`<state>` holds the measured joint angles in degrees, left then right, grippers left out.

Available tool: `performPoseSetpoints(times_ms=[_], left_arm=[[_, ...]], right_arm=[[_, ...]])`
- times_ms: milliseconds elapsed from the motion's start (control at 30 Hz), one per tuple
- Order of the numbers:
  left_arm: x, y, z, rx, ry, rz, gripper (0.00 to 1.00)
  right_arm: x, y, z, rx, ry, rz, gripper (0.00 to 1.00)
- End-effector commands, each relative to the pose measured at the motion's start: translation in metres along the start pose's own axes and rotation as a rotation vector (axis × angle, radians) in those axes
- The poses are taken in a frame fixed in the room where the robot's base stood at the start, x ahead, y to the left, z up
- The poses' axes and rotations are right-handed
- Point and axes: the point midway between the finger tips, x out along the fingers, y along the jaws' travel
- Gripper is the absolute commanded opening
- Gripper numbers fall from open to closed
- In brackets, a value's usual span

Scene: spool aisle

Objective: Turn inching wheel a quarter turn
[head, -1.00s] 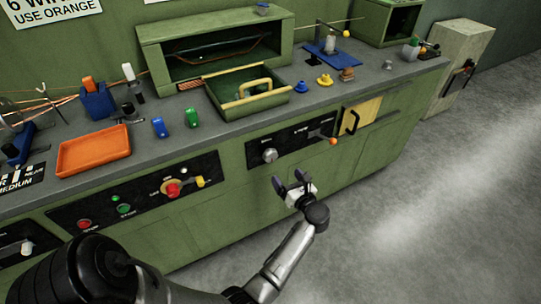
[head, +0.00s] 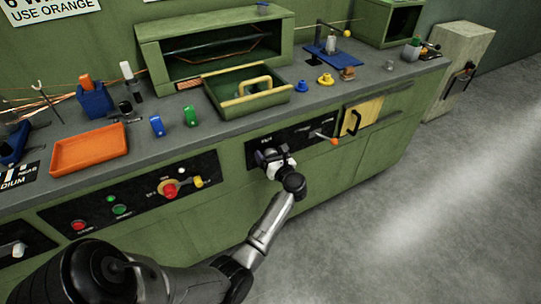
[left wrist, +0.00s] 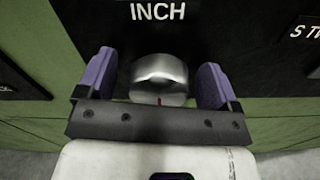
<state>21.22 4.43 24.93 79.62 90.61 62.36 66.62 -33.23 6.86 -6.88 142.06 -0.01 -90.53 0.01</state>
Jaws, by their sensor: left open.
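The inching wheel is a silver knob (left wrist: 160,78) below the word INCH on a black panel, seen in the left wrist view. My left gripper (left wrist: 158,85) is open, with one purple finger on each side of the knob and a visible gap on both sides. In the head view the left gripper (head: 267,157) is at the black panel (head: 296,138) on the green bench front and hides most of the knob. My right gripper is not in view.
An orange-tipped lever (head: 327,138) sticks out just right of the knob. A red knob and yellow handle (head: 171,189) are on the panel to the left. Above, the bench top holds an orange tray (head: 88,150) and a green bin (head: 248,97). The floor at right is clear.

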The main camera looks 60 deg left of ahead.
Motion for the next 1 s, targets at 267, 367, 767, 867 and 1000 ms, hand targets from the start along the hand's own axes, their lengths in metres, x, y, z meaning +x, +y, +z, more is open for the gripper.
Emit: performPoseSetpoints(times_ms=[267,367,767,867,1000], left_arm=[[0.0003,0.0,0.0003,0.0,0.0,0.0,0.82],[0.0002,0.0,0.0003,0.0,0.0,0.0,0.73],[0.0,0.0,0.0003,0.0,-0.001,0.0,0.37],[0.0,0.0,0.0007,0.004,0.0,0.0,0.37],[-0.0001,0.0002,0.0021,0.035,0.0,0.0,0.37]], right_arm=[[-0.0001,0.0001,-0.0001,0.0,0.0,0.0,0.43],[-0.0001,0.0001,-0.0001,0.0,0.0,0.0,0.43],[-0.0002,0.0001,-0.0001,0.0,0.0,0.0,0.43],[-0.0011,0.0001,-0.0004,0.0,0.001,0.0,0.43],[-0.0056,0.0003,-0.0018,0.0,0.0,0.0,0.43]])
